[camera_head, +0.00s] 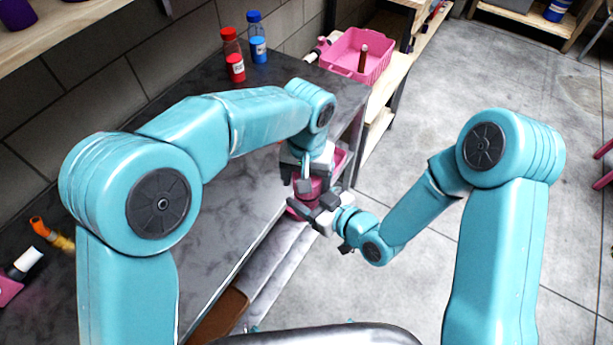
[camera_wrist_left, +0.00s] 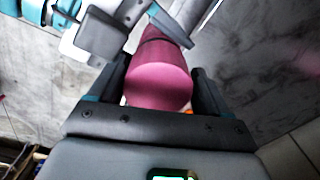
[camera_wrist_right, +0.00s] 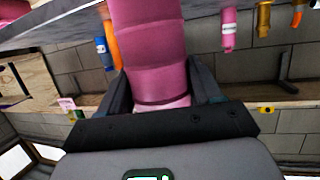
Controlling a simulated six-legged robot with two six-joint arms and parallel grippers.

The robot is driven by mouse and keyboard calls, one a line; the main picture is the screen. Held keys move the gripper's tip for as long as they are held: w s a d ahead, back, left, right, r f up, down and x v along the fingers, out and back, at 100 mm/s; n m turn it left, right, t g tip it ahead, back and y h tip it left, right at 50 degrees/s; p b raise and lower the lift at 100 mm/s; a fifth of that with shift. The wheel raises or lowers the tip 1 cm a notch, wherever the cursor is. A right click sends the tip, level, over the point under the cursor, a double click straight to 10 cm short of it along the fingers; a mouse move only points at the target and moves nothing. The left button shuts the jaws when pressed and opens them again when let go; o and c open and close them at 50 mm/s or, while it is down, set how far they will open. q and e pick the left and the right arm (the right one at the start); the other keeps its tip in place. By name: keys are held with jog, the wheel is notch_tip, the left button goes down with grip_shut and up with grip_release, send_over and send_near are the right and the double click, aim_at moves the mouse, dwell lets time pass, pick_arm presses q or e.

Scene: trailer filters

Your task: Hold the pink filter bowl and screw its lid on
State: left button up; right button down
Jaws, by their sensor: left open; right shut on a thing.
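The pink filter housing (camera_head: 311,187) stands roughly upright at the bench's front edge, mostly hidden by my grippers. My right gripper (camera_head: 322,210) is shut on it from the side. In the right wrist view its long pink body (camera_wrist_right: 150,45) runs between the fingers, with a dark ring near the palm. My left gripper (camera_head: 303,172) is above, pointing down, with its fingers open on either side of the housing's pink end (camera_wrist_left: 158,86). That end shows a flat round face in the left wrist view. I cannot tell how lid and bowl meet.
A pink crate (camera_head: 350,60) holding a brown item is beyond the bench. Orange and white-topped parts lie at the far left. The bench middle (camera_head: 235,215) is mostly clear.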

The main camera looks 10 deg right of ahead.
pick_arm(q)
jog(key=shift+s+d, duration=0.15)
jog(key=shift+d, duration=0.05)
jog(key=shift+r, duration=2.35)
jog(key=shift+a+f, duration=0.1)
jog(key=shift+c, duration=0.4)
notch_tip(320, 180, up, 4)
jog(key=n, duration=0.5)
jog(key=shift+f, duration=0.25)
jog(key=shift+f, duration=4.05)
